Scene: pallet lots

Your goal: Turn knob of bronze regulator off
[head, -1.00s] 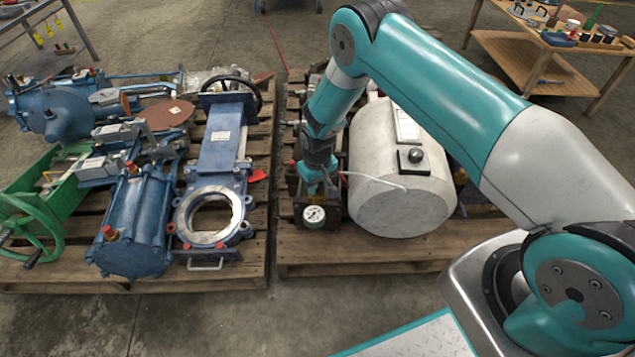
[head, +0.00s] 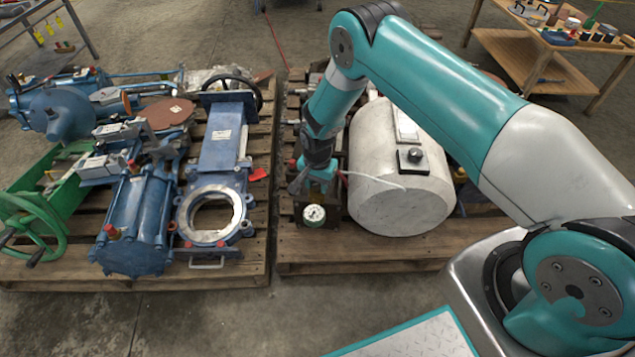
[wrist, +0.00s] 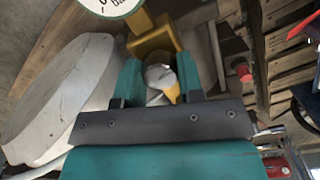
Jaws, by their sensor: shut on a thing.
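The bronze regulator (wrist: 152,38) shows in the wrist view as a yellow-bronze body with a round white gauge beside it. Its round silver knob (wrist: 159,76) sits between the two teal fingers of my gripper (wrist: 159,80), which are shut on it from both sides. In the head view my gripper (head: 318,182) points down at the front of the right pallet, just behind the white-faced gauge (head: 314,214). There the knob and most of the regulator body are hidden by my gripper and wrist.
A blue gate valve (head: 222,150) and other blue machines lie on the left pallet (head: 255,262). A thin white cable or rod runs from near the gripper across the tank's front. A wooden bench (head: 550,60) stands behind.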

